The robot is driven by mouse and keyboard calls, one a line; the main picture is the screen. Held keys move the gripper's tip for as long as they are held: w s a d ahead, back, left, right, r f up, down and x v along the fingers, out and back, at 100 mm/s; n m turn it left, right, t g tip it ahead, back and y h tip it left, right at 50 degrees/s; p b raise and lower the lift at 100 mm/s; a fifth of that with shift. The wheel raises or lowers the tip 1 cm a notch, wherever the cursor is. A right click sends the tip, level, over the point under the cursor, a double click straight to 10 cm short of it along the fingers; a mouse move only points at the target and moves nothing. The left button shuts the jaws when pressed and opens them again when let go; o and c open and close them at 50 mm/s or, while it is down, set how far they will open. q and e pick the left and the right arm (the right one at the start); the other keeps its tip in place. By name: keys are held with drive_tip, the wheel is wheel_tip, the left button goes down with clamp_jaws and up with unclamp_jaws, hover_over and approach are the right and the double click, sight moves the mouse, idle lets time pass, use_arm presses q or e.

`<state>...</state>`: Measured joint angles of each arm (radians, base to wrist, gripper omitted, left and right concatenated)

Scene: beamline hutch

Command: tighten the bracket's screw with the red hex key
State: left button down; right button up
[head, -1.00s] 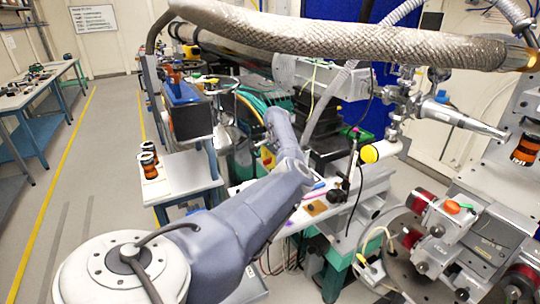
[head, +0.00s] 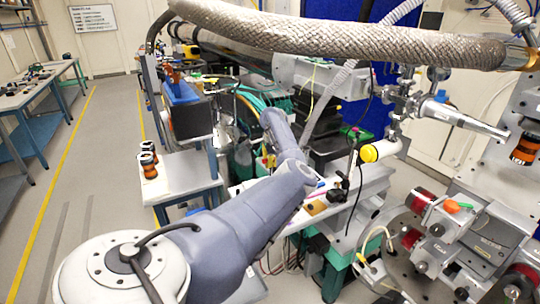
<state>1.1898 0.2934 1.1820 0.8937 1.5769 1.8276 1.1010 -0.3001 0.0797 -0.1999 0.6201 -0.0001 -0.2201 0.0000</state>
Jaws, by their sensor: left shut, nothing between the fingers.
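My left arm (head: 245,220) reaches from the lower left across to the white bench top (head: 291,228), bends there, and its far part (head: 278,130) points up and away. I cannot make out the left gripper's fingers at its far end. My right gripper does not show. A small tan-orange block (head: 314,208) lies on the bench, just right of my arm; I cannot tell if it belongs to the bracket. I cannot make out the red hex key or the screw. My arm hides part of the bench top.
A black stand (head: 342,184) and a yellow round knob (head: 369,153) are right of my arm. A thick braided hose (head: 340,38) crosses above. Metal beamline equipment (head: 470,240) fills the lower right. A small side table (head: 188,178) stands left; the floor (head: 103,180) beyond is clear.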

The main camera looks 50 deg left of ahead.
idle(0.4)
use_arm(q)
drive_tip(key=m, duration=0.4)
drive_tip(key=shift+t, duration=0.4)
drive_tip(key=shift+m, duration=0.4)
drive_tip(key=shift+w+d+m+h, duration=0.1)
drive_tip(key=shift+m+h, duration=0.4)
drive_tip(key=shift+m, duration=1.1)
drive_tip(key=shift+m, duration=0.6)
drive_tip(key=shift+d+m+t+h, duration=0.1)
drive_tip(key=shift+m+t+h, duration=0.25)
drive_tip(key=shift+m, duration=1.15)
